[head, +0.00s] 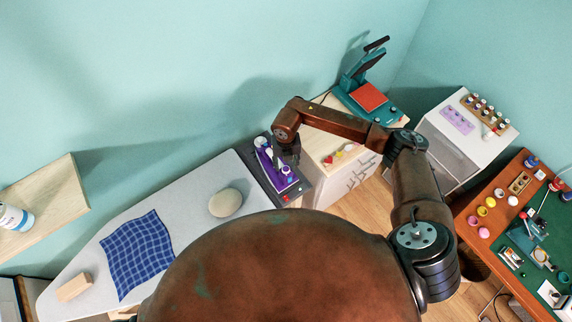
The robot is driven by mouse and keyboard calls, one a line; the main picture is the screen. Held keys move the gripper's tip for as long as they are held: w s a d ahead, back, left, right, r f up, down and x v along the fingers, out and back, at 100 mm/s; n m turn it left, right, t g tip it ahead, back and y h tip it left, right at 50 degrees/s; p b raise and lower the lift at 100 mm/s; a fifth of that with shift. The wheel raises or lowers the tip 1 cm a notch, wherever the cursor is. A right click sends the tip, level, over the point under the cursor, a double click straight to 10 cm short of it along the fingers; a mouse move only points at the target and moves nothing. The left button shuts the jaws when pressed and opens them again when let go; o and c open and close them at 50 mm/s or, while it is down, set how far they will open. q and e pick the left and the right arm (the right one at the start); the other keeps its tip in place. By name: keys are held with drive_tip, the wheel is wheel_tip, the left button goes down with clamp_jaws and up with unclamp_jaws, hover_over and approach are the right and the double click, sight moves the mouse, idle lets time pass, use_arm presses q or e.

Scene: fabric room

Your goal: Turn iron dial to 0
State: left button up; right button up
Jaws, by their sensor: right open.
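The iron (284,180) is purple and white and rests on a dark stand (301,187) at the right end of the ironing board (75,267). My right gripper (284,162) hangs over the iron, close to its upper right side. It is open, with nothing seen between its fingers. Whether it touches the iron cannot be told. The dial and its setting are too small to make out, and the gripper hides part of the iron. My left gripper is not in view.
A blue plaid cloth (138,254), a beige rounded object (225,203) and a wooden block (74,287) lie on the board. A teal heat press (368,97) stands on a cabinet (345,172) to the right. A cluttered worktable (490,215) is at far right.

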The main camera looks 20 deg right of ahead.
sight(286, 169)
drive_tip(key=shift+f, duration=1)
clamp_jaws()
